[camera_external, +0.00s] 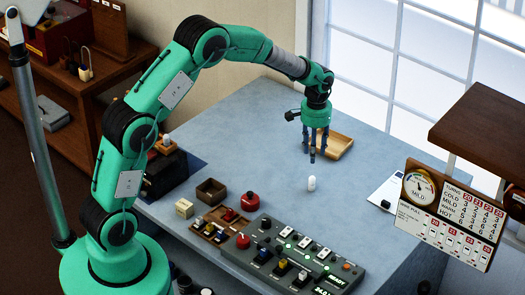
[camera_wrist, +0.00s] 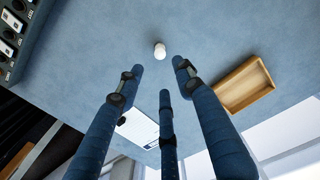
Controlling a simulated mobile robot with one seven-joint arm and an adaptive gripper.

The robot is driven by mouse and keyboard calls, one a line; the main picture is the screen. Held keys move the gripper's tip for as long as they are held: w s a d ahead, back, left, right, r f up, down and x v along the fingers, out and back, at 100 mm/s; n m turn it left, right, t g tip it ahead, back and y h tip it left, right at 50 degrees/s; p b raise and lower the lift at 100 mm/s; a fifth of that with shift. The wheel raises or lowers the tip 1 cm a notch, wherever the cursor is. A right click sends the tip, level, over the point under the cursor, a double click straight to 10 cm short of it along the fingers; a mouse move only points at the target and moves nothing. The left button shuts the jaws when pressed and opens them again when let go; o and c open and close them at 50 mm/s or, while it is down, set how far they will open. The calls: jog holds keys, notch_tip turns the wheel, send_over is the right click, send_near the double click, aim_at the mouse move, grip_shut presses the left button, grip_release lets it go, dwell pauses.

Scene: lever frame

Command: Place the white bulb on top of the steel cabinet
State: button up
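The white bulb (camera_external: 311,183) stands on the blue-grey table (camera_external: 240,135), a little in front of my gripper. In the wrist view the bulb (camera_wrist: 160,50) lies just past the spread fingertips, with nothing touching it. My gripper (camera_external: 315,150) hangs over the table with its blue fingers pointing down. In the wrist view my gripper's (camera_wrist: 160,76) three fingers are apart and empty. I cannot identify a steel cabinet for sure in either view.
A shallow wooden tray (camera_external: 341,149) lies beside my gripper. A control panel (camera_external: 298,258), red button (camera_external: 250,201), wooden boxes and sorting tray (camera_external: 219,225) fill the near edge. A white sheet (camera_external: 384,191) lies right. A dial board (camera_external: 447,215) hangs at right below a brown top (camera_external: 490,128).

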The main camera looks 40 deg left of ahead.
jog(key=shift+r, duration=0.1)
jog(key=s+a+r+t, duration=0.1)
jog(key=s+a+r, duration=0.3)
jog(key=s+r, duration=0.75)
jog(key=s+a+r+t, duration=0.2)
jog(key=s+a+r, duration=0.2)
jog(key=s+r, duration=0.75)
jog(key=s+a+r+t, duration=0.1)
jog(key=s+a+r, duration=0.1)
jog(key=s, duration=0.9)
jog(key=s+a+r+t, duration=0.1)
jog(key=s+r, duration=0.3)
jog(key=s, duration=0.8)
jog(key=shift+a+r+t, duration=0.15)
jog(key=shift+a+t, duration=0.15)
jog(key=shift+a, duration=0.2)
jog(key=shift+s, duration=0.1)
notch_tip(320, 180, down, 11)
jog(key=b, duration=1.1)
